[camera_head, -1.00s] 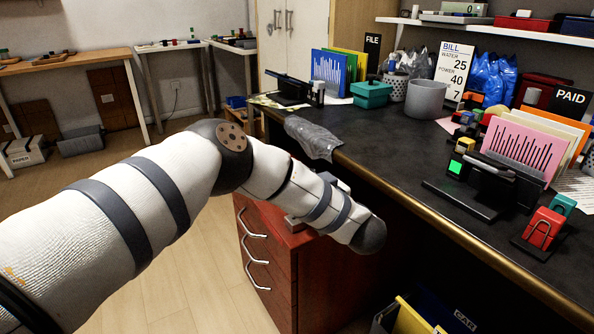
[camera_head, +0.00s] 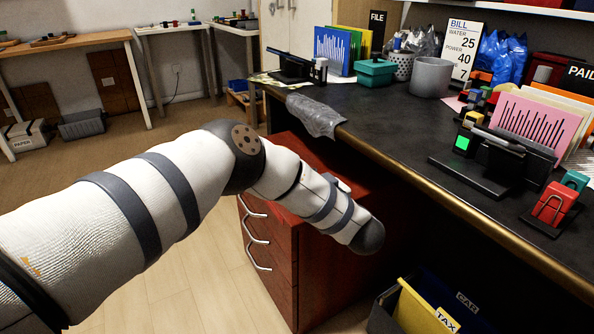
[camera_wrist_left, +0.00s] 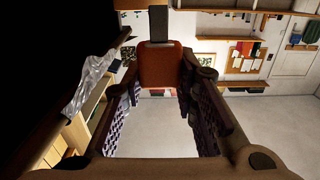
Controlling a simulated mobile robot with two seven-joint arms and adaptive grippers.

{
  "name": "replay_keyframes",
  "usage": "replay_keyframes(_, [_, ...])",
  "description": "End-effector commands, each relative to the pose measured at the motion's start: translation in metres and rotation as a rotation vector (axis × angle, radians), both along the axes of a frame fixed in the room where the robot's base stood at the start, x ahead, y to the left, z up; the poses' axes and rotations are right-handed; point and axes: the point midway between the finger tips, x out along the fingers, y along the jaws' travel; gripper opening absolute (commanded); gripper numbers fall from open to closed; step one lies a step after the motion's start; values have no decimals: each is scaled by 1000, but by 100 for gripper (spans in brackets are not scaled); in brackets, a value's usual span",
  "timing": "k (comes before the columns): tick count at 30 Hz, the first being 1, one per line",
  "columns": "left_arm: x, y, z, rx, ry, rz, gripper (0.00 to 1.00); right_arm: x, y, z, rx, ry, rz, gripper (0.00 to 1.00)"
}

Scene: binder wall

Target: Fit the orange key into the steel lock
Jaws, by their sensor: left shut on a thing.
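In the left wrist view an orange-red block with a grey piece at its far end, apparently the orange key (camera_wrist_left: 163,66), sits between the fingertips of my left gripper (camera_wrist_left: 164,72). The gripper is shut on it. In the head view my left arm crosses above the red drawer cabinet, and its end hides the gripper and the key. A small pale grey part (camera_head: 339,183) shows behind the forearm; I cannot tell whether it belongs to the steel lock. I cannot make out the lock in either view. My right gripper is out of view.
The red drawer cabinet (camera_head: 268,280) stands under the arm. The dark desk (camera_head: 395,130) has a crumpled clear bag (camera_head: 316,115) over its edge. Red stand pieces (camera_head: 553,205) and a black stand (camera_head: 485,165) are at the right. A yellow TAX folder (camera_head: 420,310) is below.

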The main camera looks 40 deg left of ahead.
Motion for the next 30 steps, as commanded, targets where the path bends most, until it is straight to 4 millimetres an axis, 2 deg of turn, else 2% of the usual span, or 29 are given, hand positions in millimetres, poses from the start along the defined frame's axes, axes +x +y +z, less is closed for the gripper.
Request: replay_keyframes(30, [0, 0, 0, 0, -1, 0, 5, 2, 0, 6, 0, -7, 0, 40])
